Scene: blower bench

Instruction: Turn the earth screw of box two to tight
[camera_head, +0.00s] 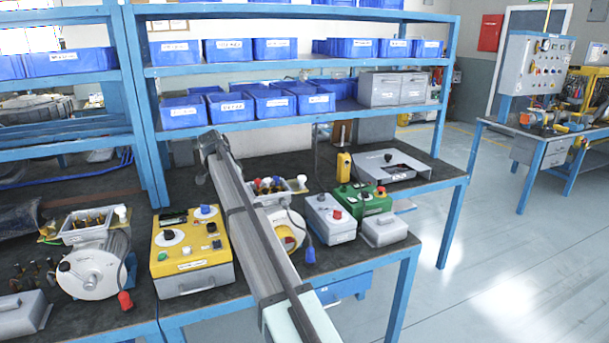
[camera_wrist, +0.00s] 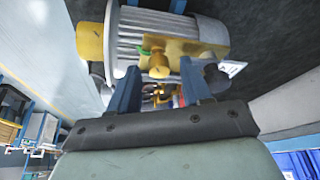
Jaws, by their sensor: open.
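In the wrist view my gripper (camera_wrist: 159,73) is open, its two blue fingers apart. A brass-coloured screw head (camera_wrist: 158,66) on a yellow plate (camera_wrist: 190,50) with a green patch shows in line with the gap between the fingertips; I cannot tell whether the fingers reach around it. Behind it is a finned grey motor (camera_wrist: 165,30) with a yellow end. In the head view one open terminal box (camera_head: 273,186) with coloured posts stands right of my arm, and another (camera_head: 88,225) stands at the left. Box numbers are not readable. My fingers are hidden in the head view.
A yellow control box (camera_head: 190,262) stands left of my arm. A grey box (camera_head: 330,220) with a red button, a green box (camera_head: 372,202) and a small grey case (camera_head: 384,230) stand to the right. Blue bins (camera_head: 272,104) fill the shelves behind.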

